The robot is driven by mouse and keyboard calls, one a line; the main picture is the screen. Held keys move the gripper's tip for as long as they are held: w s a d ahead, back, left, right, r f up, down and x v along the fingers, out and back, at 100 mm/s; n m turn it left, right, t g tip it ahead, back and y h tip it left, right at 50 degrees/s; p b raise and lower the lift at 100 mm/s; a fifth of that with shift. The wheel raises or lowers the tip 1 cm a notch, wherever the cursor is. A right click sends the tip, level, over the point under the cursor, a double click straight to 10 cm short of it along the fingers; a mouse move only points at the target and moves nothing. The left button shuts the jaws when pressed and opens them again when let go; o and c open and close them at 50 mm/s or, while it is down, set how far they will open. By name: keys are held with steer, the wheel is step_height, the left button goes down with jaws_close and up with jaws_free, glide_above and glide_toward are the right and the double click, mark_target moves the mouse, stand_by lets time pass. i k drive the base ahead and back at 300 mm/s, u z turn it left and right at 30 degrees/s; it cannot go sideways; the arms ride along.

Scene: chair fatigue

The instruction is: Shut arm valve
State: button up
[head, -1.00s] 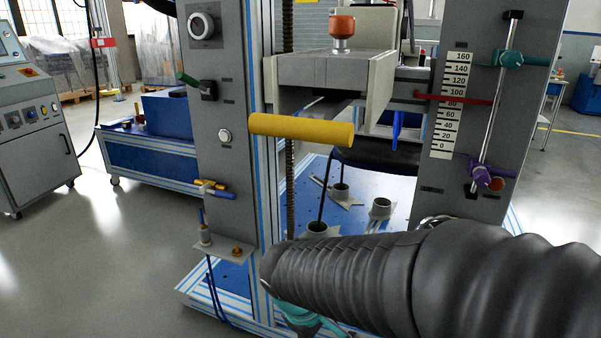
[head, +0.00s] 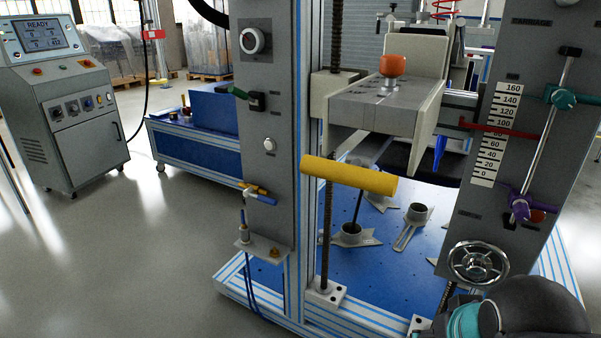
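A small valve with a brass-yellow body and a blue lever (head: 262,196) is on the front of the left grey column (head: 273,120). Its lever points right and slightly down, across the upright blue line below it. A green lever (head: 237,92) on a black block is higher on the same column. The small labels are too blurred to read, so I cannot tell which is named the arm valve. My arm shows at the lower right, well apart from both levers. My gripper is out of view.
A yellow bar (head: 349,175) juts out mid-frame, right of the valve. A handwheel (head: 478,262) is on the right column, with a purple clamp (head: 520,206) above. A bracket (head: 264,254) sits below the valve. A console (head: 65,100) stands far left. Floor at lower left is clear.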

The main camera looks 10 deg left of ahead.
mark_target(261, 198)
steer(key=z, duration=1.55)
steer(key=k, duration=0.85)
steer(key=u, duration=1.5)
steer(key=i, duration=0.5)
